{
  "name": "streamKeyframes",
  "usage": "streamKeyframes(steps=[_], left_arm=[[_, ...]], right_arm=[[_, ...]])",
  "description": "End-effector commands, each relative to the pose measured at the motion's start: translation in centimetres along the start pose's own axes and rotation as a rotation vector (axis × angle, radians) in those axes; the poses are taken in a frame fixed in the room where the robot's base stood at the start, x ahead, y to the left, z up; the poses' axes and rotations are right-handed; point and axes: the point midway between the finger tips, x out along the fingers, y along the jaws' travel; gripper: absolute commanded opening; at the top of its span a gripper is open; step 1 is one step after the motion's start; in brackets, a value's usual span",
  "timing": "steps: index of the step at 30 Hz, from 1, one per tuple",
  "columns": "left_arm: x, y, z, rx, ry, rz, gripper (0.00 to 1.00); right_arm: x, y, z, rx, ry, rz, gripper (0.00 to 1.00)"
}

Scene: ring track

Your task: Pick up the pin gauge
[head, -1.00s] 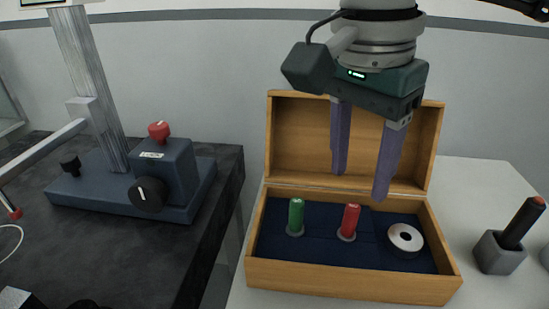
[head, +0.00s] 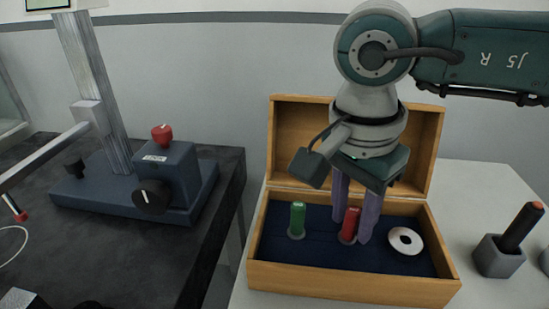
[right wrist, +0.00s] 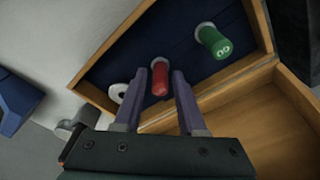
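In the head view an open wooden case holds a green-handled pin (head: 297,219) and a red-handled pin (head: 351,222), both upright in a dark blue insert. The frames do not make clear which is the pin gauge. My right gripper (head: 351,231) is lowered into the case, its two purple fingers on either side of the red handle. In the right wrist view the red handle (right wrist: 160,80) stands between the open fingers (right wrist: 160,75), with a gap on each side. The green handle (right wrist: 214,42) is outside them. My left gripper is not in view.
The wooden case (head: 350,287) has its lid raised behind. A white ring (head: 405,241) lies in it at right. A dark pin with an orange tip (head: 522,226) stands tilted in a grey holder (head: 496,258). A blue instrument (head: 165,178) stands on the dark table at left.

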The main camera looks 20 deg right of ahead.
Motion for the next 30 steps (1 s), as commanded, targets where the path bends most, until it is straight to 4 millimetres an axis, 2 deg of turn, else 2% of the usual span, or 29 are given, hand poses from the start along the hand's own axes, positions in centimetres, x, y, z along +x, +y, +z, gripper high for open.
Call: streamKeyframes(steps=[1,10,26,30], left_arm=[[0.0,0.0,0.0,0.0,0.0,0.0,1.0],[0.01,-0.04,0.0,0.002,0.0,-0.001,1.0],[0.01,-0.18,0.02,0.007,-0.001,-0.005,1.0],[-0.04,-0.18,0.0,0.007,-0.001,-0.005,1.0]], right_arm=[[-0.02,-0.01,-0.01,0.0,0.0,0.0,0.33],[-0.03,-0.01,-0.01,0.0,0.0,0.0,0.0],[-0.1,-0.02,-0.02,0.001,0.0,-0.001,0.0],[-0.77,-0.07,-0.12,0.002,-0.001,-0.002,0.0]])
